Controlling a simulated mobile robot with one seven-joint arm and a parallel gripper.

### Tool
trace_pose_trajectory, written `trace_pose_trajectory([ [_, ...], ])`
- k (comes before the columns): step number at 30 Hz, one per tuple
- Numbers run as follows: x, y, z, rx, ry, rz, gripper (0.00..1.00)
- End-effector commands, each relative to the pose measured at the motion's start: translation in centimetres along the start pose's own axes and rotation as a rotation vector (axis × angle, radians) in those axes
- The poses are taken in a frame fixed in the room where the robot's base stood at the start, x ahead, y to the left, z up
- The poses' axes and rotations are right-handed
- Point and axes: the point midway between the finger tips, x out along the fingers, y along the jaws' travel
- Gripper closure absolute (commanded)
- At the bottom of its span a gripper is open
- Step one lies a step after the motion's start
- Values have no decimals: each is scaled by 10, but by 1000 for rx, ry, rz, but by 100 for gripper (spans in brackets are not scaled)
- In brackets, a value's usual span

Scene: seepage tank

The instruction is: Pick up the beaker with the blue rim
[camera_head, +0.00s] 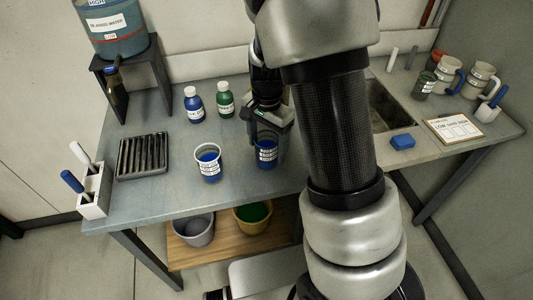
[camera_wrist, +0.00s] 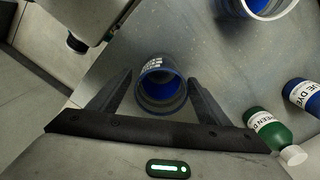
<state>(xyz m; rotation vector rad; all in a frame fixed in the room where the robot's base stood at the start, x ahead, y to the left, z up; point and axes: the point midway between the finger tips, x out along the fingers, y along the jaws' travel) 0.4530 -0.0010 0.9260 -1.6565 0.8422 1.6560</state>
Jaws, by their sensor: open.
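The beaker with the blue rim (camera_head: 266,155) stands upright on the bench, partly hidden behind my gripper (camera_head: 267,134) in the head view. In the wrist view the blue-rimmed beaker (camera_wrist: 162,88) shows from above, between the two dark fingers of my gripper (camera_wrist: 160,78). The fingers are open, one on each side of it, with a gap visible on the left; I cannot tell whether the right finger touches it. A second beaker with a white rim and blue contents (camera_head: 208,165) stands to its left; it also shows in the wrist view (camera_wrist: 262,8).
A blue dye bottle (camera_head: 194,106) and a green dye bottle (camera_head: 225,101) stand behind the beakers. A dark slotted rack (camera_head: 142,156) lies at the left. A sink (camera_head: 388,108), a blue sponge (camera_head: 402,142) and mugs (camera_head: 447,75) are at the right. The bench's front edge is close.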

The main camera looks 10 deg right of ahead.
Motion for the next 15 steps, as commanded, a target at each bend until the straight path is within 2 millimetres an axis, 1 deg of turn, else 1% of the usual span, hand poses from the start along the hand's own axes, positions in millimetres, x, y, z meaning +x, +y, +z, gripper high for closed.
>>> trace_pose_trajectory([
  [1,11,-1,1,1,-2,4,29],
  [3,22,-1,1,1,-2,3,29],
  [5,28,-1,1,0,-2,3,29],
  [12,30,-1,0,0,0,-1,29],
  [14,30,-1,0,0,0,0,38],
  [15,30,-1,0,0,0,0,44],
])
